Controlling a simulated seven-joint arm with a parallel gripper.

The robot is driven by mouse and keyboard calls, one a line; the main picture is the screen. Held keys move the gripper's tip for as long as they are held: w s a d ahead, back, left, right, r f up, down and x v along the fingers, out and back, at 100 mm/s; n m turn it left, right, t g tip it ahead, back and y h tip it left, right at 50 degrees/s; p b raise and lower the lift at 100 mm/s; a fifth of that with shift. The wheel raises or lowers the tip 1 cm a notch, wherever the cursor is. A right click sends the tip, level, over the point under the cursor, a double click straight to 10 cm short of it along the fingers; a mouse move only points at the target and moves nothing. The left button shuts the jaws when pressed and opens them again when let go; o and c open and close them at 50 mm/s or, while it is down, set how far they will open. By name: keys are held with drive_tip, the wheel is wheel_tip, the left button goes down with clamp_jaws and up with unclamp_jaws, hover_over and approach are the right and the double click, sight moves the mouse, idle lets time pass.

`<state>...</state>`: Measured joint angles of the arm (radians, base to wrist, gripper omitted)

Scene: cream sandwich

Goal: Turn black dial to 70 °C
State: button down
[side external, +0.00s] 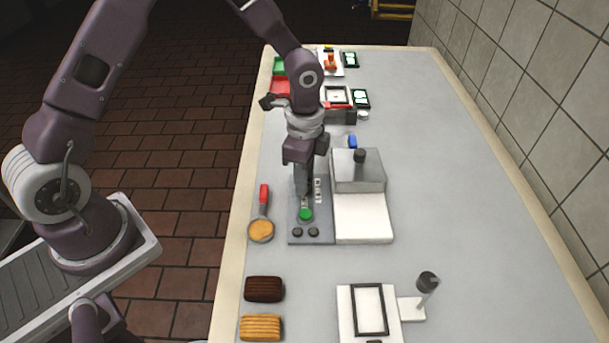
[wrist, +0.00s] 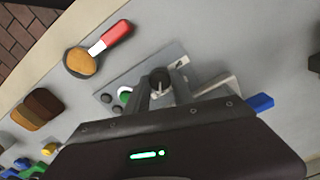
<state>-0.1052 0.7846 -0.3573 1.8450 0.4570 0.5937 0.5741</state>
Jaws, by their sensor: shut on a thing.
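The grey control panel (side external: 297,240) lies beside the white press base (side external: 362,218). A dark round dial (wrist: 159,78) shows on the panel in the wrist view, between my fingertips. My gripper (side external: 303,197) points down onto the panel and is shut on this dial; in the wrist view my gripper (wrist: 161,88) partly covers it. In the side view the arm hides the dial. A green button (side external: 305,214) and two small dark knobs (side external: 305,232) sit nearer the panel's front edge. The white markings (side external: 318,190) beside my fingers are too small to read.
A grey press block with a dark handle (side external: 359,157) stands right of my gripper. A red-handled scoop (side external: 262,215) lies to the left. Brown (side external: 264,289) and tan (side external: 260,327) biscuit stacks and a framed white board (side external: 345,318) lie nearer. The table's right side is clear.

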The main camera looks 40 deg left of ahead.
drive_tip(key=c, duration=1.1)
unclamp_jaws()
drive_tip(key=shift+r, duration=0.1)
wheel_tip(320, 180, up, 6)
drive_tip(key=shift+r, duration=0.45)
